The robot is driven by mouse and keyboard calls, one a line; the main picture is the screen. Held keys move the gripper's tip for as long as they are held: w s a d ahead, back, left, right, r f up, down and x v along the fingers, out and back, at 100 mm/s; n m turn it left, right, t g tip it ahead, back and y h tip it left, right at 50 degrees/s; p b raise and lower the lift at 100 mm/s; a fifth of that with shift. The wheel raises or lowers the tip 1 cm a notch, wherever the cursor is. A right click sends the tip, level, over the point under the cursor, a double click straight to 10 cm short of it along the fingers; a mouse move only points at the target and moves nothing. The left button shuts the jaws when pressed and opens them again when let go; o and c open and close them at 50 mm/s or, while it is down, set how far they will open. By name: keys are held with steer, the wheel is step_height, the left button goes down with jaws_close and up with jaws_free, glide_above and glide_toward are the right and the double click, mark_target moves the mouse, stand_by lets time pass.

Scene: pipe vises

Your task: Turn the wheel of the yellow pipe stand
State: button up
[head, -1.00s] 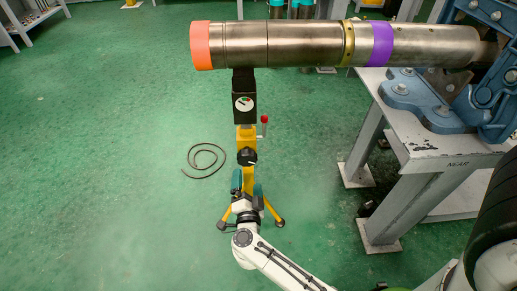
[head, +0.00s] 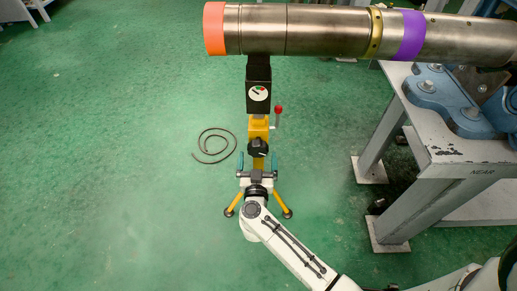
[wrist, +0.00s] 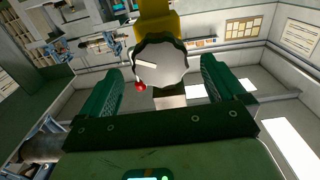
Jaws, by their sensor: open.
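The yellow pipe stand (head: 259,128) stands on the green floor under the left end of the long metal pipe (head: 320,32). Its wheel (head: 258,147) is a dark round knob on the near side of the post. In the wrist view the wheel (wrist: 160,65) shows a grey face with a pale mark pointing to upper left. My gripper (head: 257,158) is just on the near side of the wheel. In the wrist view my gripper (wrist: 162,68) is open, its green fingers left and right of the wheel with gaps; I see no contact.
A black head with a dial (head: 258,92) tops the stand. A red-tipped lever (head: 278,112) sits right of the post. A coiled dark cable (head: 214,146) lies on the floor to the left. A grey table (head: 450,150) with a blue vise (head: 450,108) stands at right.

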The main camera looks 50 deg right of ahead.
mark_target(258, 152)
steer(key=shift+b+x, duration=0.55)
steer(key=shift+x, duration=1.95)
steer(key=shift+c, duration=0.4)
steer(key=c, duration=1)
steer(key=shift+o, duration=0.2)
steer(key=shift+m+p, duration=0.35)
steer(key=shift+m, duration=0.05)
